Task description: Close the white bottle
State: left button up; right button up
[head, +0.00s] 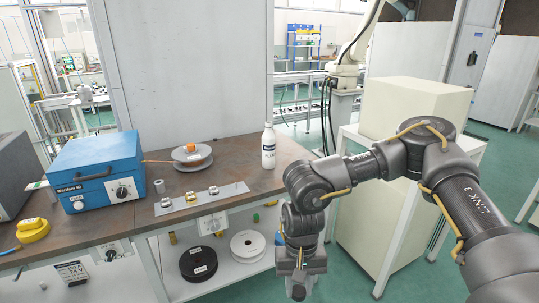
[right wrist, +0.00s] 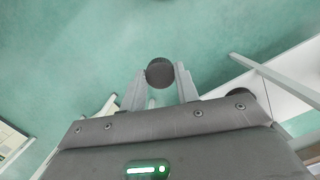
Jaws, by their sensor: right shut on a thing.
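The white bottle (head: 268,148) stands upright on the brown bench top near its right end, with a dark label band around its body. Its top is too small to tell whether it has a lid on. My right gripper (head: 299,282) hangs pointing down in front of the bench's right end, to the right of and lower in the picture than the bottle, apart from it. In the right wrist view its fingers are shut on a dark round piece (right wrist: 160,71), with green floor behind. My left gripper is not in view.
The bench (head: 245,177) carries a blue box (head: 98,170), a wire spool (head: 192,157) and a metal plate with several clips (head: 202,198). A black reel (head: 198,264) and a white reel (head: 247,246) lie on the shelf below. Cream boxes (head: 410,105) stand at the right.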

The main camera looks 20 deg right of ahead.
aim_at(268, 139)
jog(key=z, duration=2.7)
jog(key=i, duration=2.65)
jog(key=u, duration=3.45)
